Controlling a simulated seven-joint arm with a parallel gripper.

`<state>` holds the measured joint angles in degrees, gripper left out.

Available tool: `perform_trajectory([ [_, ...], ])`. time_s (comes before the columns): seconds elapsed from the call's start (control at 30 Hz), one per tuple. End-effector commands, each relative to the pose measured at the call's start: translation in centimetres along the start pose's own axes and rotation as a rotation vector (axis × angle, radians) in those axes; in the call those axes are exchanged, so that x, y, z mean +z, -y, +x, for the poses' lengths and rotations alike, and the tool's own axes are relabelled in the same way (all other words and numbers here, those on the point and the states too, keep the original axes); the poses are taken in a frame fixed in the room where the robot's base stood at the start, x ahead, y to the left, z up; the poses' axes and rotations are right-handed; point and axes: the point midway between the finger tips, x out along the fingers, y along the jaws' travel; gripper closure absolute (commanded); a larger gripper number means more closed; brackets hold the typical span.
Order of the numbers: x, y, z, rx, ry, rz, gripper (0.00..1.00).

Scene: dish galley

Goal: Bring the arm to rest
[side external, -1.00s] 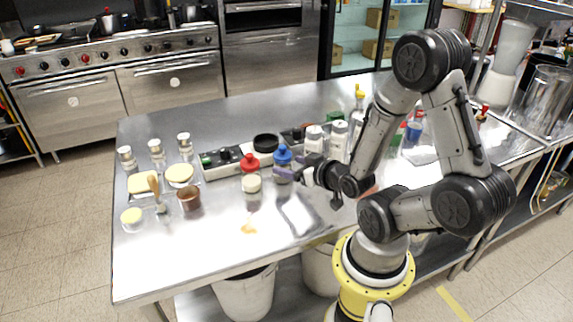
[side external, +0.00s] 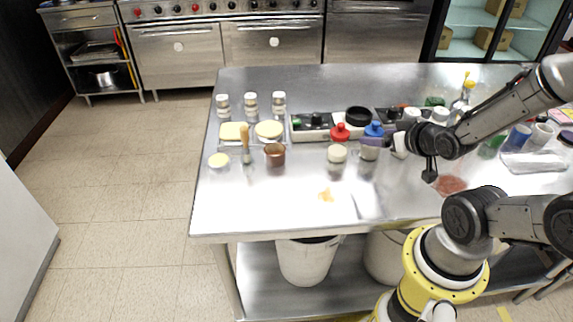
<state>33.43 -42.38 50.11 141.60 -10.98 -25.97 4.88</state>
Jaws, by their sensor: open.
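My gripper (side external: 414,162) hangs above the steel table (side external: 270,205), right of the blue-capped container (side external: 371,146). Its dark fingers are apart and I see nothing between them. The wrist hides part of what stands behind it. My arm comes in from the right edge of the view, where its upper part is cut off.
Left of my gripper stand a red-capped container (side external: 338,150), a copper cup (side external: 274,154), a brush (side external: 246,145) and several shakers (side external: 251,103). A reddish patch (side external: 450,186) lies right of the gripper. The table's front left is mostly clear. White bins (side external: 306,262) stand below.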

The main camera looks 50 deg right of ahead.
Motion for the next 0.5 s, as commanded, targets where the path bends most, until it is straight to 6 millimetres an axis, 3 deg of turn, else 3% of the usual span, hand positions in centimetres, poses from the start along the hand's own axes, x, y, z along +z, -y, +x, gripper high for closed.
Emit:
perform_trajectory([
  [0.27,-2.8,4.1,-4.3,-0.100,0.160,-0.112,0.18],
  [0.5,-3.2,7.5,-11.2,-0.226,0.329,-0.224,0.18],
])
